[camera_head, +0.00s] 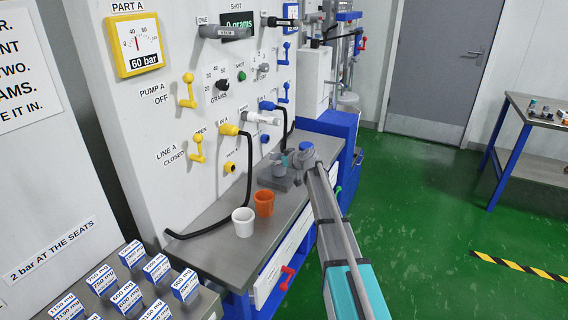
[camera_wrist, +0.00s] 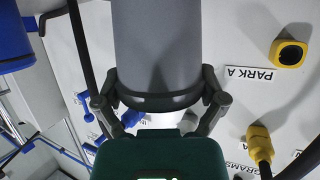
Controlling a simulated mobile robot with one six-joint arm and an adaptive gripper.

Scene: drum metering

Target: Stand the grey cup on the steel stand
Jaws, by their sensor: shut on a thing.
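The grey cup (camera_wrist: 158,45) fills the upper middle of the wrist view, between the two dark fingers of my gripper (camera_wrist: 160,100). The fingers are shut around its sides. In the head view my gripper (camera_head: 292,159) is over the bench beside the panel, with the small grey cup (camera_head: 283,160) at its end. The steel stand (camera_head: 276,181) appears as a low grey block on the bench, just below the cup. My gripper partly hides this spot, and I cannot tell whether the cup touches the stand.
A white cup (camera_head: 243,223) and an orange cup (camera_head: 264,203) stand nearer on the bench (camera_head: 222,257). A black hose (camera_head: 247,180) with a yellow connector (camera_head: 228,130) hangs in front of the panel. Small labelled boxes (camera_head: 131,254) sit at lower left.

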